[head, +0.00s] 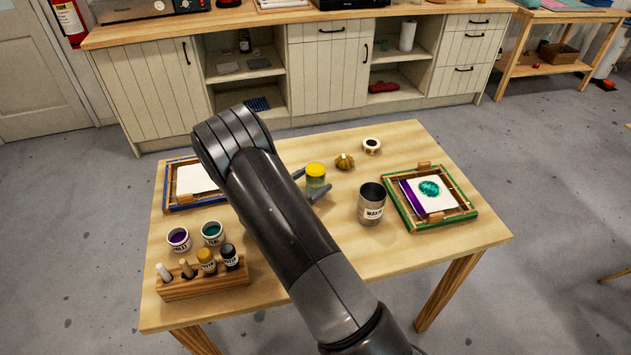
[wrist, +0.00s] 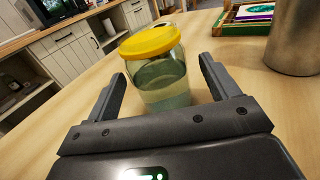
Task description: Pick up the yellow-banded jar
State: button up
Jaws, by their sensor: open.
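A glass jar (head: 315,182) with a yellow lid stands upright on the wooden table, partly hidden by my arm and gripper in the head view. In the wrist view the jar (wrist: 160,75) shows a yellow band around its top and pale liquid inside. My gripper (wrist: 162,85) is open, with one finger on each side of the jar and a visible gap on both sides. In the head view my gripper (head: 312,185) is at the jar, low over the table.
A metal water cup (head: 371,204) stands right of the jar. A small brass-coloured object (head: 344,162) and a roll of tape (head: 371,146) lie behind. A green frame (head: 445,219) is at right, a blue frame (head: 182,207) at left. A wooden bottle rack (head: 203,288) sits front left.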

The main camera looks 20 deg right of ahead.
jog(key=shift+x, duration=1)
jog(key=shift+c, duration=0.5)
jog(key=c, duration=1.2)
jog(key=shift+o, duration=0.2)
jog(key=shift+r, duration=0.15)
